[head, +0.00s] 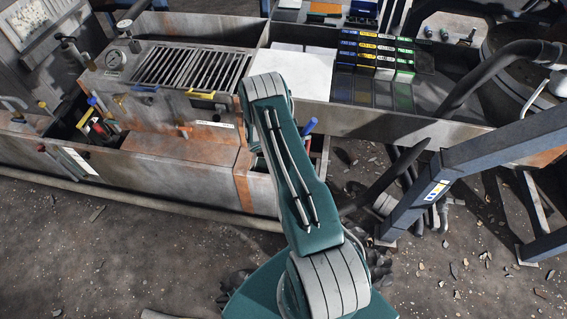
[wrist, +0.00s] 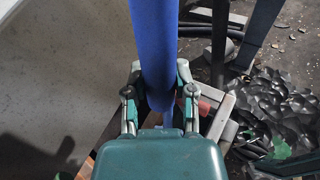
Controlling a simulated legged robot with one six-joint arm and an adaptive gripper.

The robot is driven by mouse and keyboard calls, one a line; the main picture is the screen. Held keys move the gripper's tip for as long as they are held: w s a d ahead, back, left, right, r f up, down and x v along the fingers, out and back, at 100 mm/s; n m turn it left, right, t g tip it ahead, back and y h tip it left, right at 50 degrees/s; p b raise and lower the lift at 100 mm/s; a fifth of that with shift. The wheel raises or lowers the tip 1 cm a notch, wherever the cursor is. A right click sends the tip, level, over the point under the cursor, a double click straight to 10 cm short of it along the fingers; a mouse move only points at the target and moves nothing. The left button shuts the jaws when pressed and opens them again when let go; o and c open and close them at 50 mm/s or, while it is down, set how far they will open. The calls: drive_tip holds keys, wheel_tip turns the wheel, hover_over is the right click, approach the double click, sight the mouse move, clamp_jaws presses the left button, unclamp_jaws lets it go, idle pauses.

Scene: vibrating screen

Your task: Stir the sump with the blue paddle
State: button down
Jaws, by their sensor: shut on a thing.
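In the wrist view my gripper (wrist: 158,95) is shut on the blue paddle (wrist: 156,45), with one finger on each side of its thick round shaft. The shaft runs from the top of the view down between the fingers; its lower end is hidden behind my gripper. In the head view a short blue piece (head: 310,126), likely the paddle's top, shows just right of my arm, which hides my gripper and most of the paddle. I cannot tell which opening is the sump or whether the paddle touches liquid.
A metal trough (head: 180,175) runs along the left, with a slotted screen (head: 190,68) above it. Several tools with coloured handles stand at the left. A dark blue frame post (head: 425,205) rises close right of my arm. Small boxes (head: 375,50) stand at the back.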

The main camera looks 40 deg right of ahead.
drive_tip(key=shift+r, duration=2.5)
drive_tip(key=shift+r, duration=0.35)
wheel_tip(320, 180, up, 13)
drive_tip(key=w+a+n+t+y, duration=0.1)
drive_tip(key=a+n+t, duration=0.4)
drive_tip(key=a, duration=1.3)
drive_tip(key=w+a+f+n+t+y, duration=0.1)
drive_tip(key=a+n+t, duration=0.4)
drive_tip(key=a, duration=1.3)
drive_tip(key=shift+w+a+f+t+y, duration=0.2)
drive_tip(key=shift+w+a+t+y, duration=0.1)
drive_tip(key=shift+w+t, duration=0.55)
drive_tip(key=shift+s+t, duration=0.1)
drive_tip(key=shift+t, duration=0.15)
